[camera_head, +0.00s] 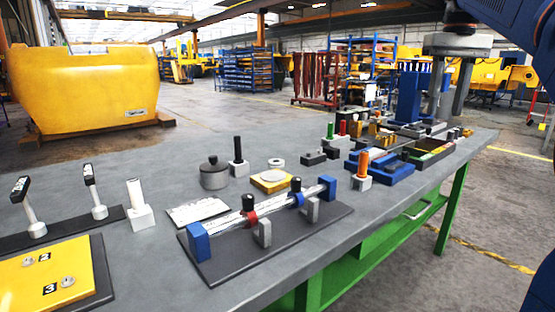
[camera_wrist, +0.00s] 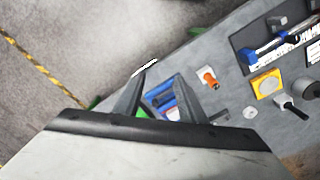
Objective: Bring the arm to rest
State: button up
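My gripper (camera_head: 446,112) hangs at the upper right of the head view, above the far end of the grey workbench (camera_head: 330,255). Its two fingers point down and stand apart, with nothing visible between them. In the wrist view my gripper (camera_wrist: 163,80) also shows its fingers spread. A blue tray and part of the green bench frame show in the gap, farther off below. My arm comes in from the upper right corner of the head view.
A blue upright fixture (camera_head: 409,92) stands near the gripper. A rod fixture with blue end blocks (camera_head: 198,243), a grey pot (camera_head: 214,174), an orange-handled tool (camera_head: 362,165) and trays occupy the bench. A yellow casting (camera_head: 90,90) stands on the floor. Floor right of the bench is clear.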

jog(key=s+a+f+t, duration=0.1)
jog(key=s+a+f, duration=0.2)
jog(key=s+f, duration=0.5)
jog(key=s+a+f+t, duration=0.2)
jog(key=s+f, duration=0.6)
jog(key=f, duration=1)
jog(key=s+a+f+n+t, duration=0.1)
jog(key=s+a+f, duration=0.3)
jog(key=s+f, duration=0.4)
notch_tip(320, 180, down, 5)
jog(key=shift+s+a+t, duration=0.25)
jog(key=shift+a+t, duration=0.05)
